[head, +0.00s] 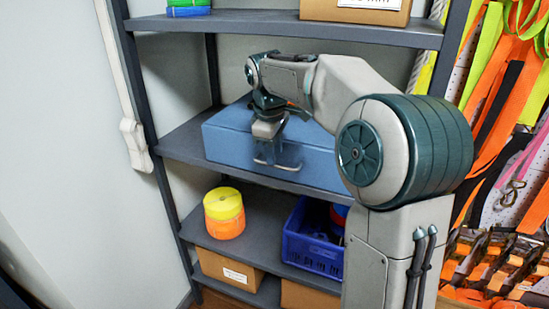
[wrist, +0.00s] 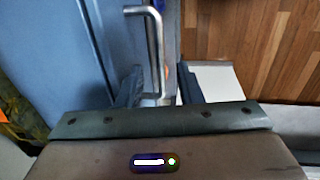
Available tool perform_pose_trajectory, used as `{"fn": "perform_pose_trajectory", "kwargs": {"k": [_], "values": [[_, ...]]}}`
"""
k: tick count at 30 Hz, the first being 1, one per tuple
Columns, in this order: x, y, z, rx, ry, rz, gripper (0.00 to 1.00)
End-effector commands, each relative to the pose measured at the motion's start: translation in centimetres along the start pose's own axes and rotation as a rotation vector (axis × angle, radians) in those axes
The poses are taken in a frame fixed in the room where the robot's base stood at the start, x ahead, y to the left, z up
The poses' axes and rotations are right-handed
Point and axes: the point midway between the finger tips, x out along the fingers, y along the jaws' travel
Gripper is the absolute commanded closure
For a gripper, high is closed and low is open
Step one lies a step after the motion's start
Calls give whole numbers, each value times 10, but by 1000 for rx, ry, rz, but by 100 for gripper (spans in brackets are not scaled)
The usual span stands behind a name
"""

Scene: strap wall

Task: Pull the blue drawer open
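My gripper (head: 270,143) is in front of the drawer, close to the handle. In the wrist view my gripper (wrist: 160,88) looks open, with a dark finger on each side of the handle's lower end. I cannot tell if either finger touches the bar. No clear gap shows around the drawer front.
The dark grey shelf (head: 180,145) carries the drawer. Below stand yellow and orange rolls (head: 225,215), a blue crate (head: 310,250) and a cardboard box (head: 230,272). Another box (head: 355,12) sits above my arm. Straps (head: 505,100) hang at the right. Wooden floor (wrist: 245,40) shows.

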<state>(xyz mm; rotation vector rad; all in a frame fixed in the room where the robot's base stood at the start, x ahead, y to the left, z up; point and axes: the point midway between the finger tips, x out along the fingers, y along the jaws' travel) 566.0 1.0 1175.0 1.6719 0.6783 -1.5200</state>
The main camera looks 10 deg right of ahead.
Motion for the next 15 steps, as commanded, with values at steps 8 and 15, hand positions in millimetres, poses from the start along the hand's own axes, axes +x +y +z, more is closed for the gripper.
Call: {"fn": "perform_pose_trajectory", "kwargs": {"k": [8, 15], "values": [[25, 1, 0, 2, 0, 1, 67], [27, 0, 0, 2, 0, 1, 67]]}}
